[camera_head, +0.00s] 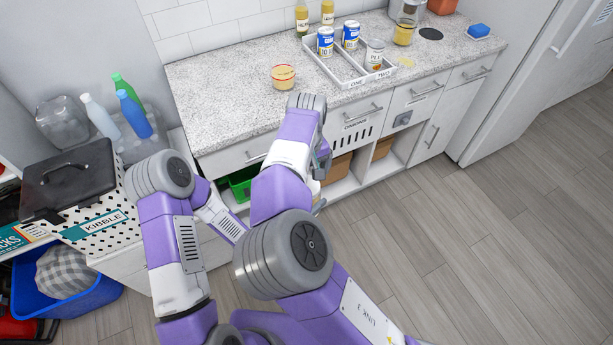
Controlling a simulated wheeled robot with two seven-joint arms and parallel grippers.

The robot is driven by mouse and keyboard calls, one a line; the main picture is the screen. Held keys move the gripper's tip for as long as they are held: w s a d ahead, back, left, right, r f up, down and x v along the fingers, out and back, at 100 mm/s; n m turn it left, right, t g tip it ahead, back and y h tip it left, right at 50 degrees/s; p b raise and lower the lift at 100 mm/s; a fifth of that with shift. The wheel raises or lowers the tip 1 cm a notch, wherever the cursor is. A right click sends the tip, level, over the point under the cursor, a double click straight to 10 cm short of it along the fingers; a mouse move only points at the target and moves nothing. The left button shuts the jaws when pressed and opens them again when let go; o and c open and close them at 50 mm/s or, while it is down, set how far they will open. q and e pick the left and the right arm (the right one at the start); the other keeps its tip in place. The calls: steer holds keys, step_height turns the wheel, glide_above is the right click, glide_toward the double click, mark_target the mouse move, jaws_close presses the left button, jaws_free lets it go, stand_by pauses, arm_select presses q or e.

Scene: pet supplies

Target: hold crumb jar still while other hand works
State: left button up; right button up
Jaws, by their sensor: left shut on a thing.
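A small round jar (283,77) with a red-rimmed lid and yellowish contents stands upright on the speckled counter (225,95). It stands free, with no gripper touching it. A taller clear jar (403,34) with yellow contents stands at the back right. I cannot tell which is the crumb jar.
A white divided tray (345,72) holds blue cans and a labelled jar. Bottles stand behind it; a blue sponge (478,31) lies at the right. Left are bottles (134,114) and a kibble box (100,222) with a dark lid. Counter left of the small jar is clear.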

steer(key=shift+c, duration=0.4)
steer(key=shift+r, duration=1.75)
steer(key=shift+f, duration=0.1)
steer(key=shift+f, duration=3.95)
